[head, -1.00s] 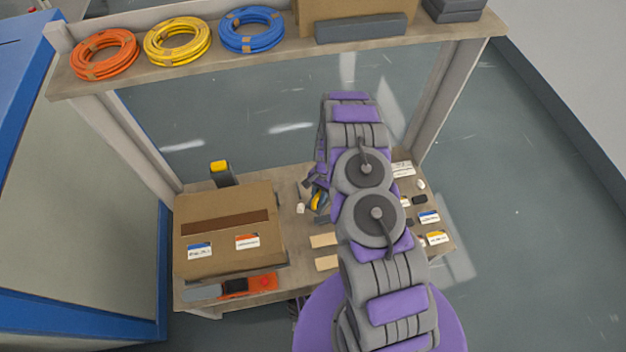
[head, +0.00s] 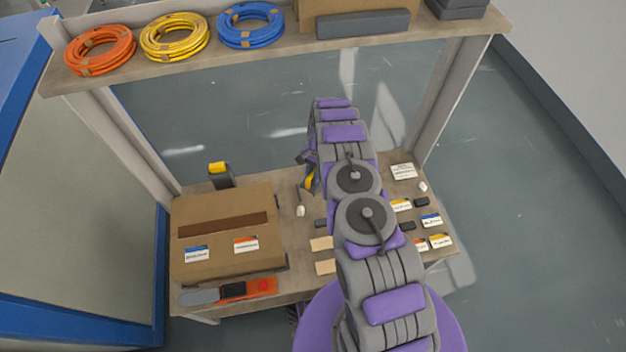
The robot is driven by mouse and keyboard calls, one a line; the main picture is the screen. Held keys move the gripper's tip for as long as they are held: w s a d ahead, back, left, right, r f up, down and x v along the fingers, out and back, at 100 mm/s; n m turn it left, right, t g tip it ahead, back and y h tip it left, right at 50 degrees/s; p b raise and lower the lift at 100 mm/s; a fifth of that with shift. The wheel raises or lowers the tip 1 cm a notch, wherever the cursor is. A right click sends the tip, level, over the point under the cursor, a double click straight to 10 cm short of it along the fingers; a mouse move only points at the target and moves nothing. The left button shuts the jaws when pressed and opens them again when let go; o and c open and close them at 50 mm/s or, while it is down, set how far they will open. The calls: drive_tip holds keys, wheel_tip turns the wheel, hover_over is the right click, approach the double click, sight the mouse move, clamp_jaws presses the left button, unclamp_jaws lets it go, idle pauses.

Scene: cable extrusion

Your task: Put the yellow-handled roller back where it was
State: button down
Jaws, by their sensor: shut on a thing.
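My gripper (head: 305,160) shows as a small dark shape at the left edge of my arm, above the back of the workbench (head: 285,240). It is shut on a yellow-handled thing (head: 309,181), which I take to be the roller. Only a short yellow stretch with a dark part shows. My arm hides the rest, and I cannot tell whether it touches the bench.
A cardboard box (head: 228,255) fills the bench's left side. A black tool with a yellow top (head: 220,174) stands behind it. A small white-tipped tool (head: 300,210) lies near the gripper. Labelled cards (head: 402,171) and small parts lie at right. An upper shelf (head: 270,60) holds cable coils.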

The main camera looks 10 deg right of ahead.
drive_tip(key=shift+s+f+b, duration=0.1)
drive_tip(key=shift+f+b, duration=0.4)
drive_tip(key=shift+f, duration=1.25)
drive_tip(key=shift+f, duration=0.4)
drive_tip(key=shift+f, duration=0.2)
drive_tip(key=c, duration=0.9)
unclamp_jaws()
